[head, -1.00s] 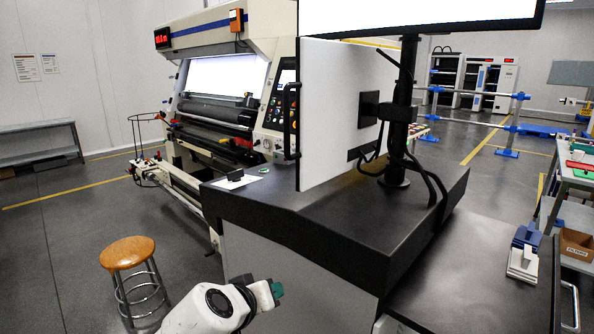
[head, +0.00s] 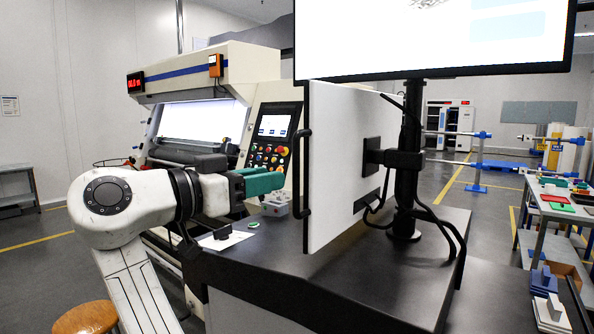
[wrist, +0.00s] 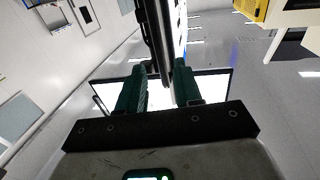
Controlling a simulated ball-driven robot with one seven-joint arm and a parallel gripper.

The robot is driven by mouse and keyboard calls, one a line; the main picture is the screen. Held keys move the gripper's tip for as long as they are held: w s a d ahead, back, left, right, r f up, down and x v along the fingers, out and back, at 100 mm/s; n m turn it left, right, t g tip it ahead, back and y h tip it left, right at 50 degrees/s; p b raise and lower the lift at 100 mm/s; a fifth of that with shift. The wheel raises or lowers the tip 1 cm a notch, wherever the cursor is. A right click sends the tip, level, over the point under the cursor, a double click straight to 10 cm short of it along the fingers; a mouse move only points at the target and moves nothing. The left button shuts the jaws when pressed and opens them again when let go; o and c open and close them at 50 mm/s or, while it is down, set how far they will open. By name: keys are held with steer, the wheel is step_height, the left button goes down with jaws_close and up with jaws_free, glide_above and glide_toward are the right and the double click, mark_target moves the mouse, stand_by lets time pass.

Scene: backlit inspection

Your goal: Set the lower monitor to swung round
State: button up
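The lower monitor (head: 345,165) shows its white back in the head view. It stands on edge, turned at an angle, on a bracket from the black post (head: 407,170). A black handle (head: 303,172) runs down its left edge. My gripper (head: 279,182), with green fingers, is just left of that handle, at mid-height. In the wrist view my gripper (wrist: 160,68) has its fingers apart, with a dark upright bar between or behind them; I cannot tell contact. The upper monitor (head: 435,45) is lit above the lower one.
The black bench top (head: 290,280) carries the post and cables. A grey box (head: 275,207) and a white card (head: 225,240) lie near my arm. A printing machine (head: 195,110) with a control panel (head: 273,127) stands behind. A stool (head: 88,317) is at the lower left.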

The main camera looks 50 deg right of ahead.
steer(key=p, duration=0.2)
glide_above(296, 209)
steer(key=shift+w+d, duration=0.25)
steer(key=shift+d, duration=0.05)
jaws_close()
stand_by(0.3)
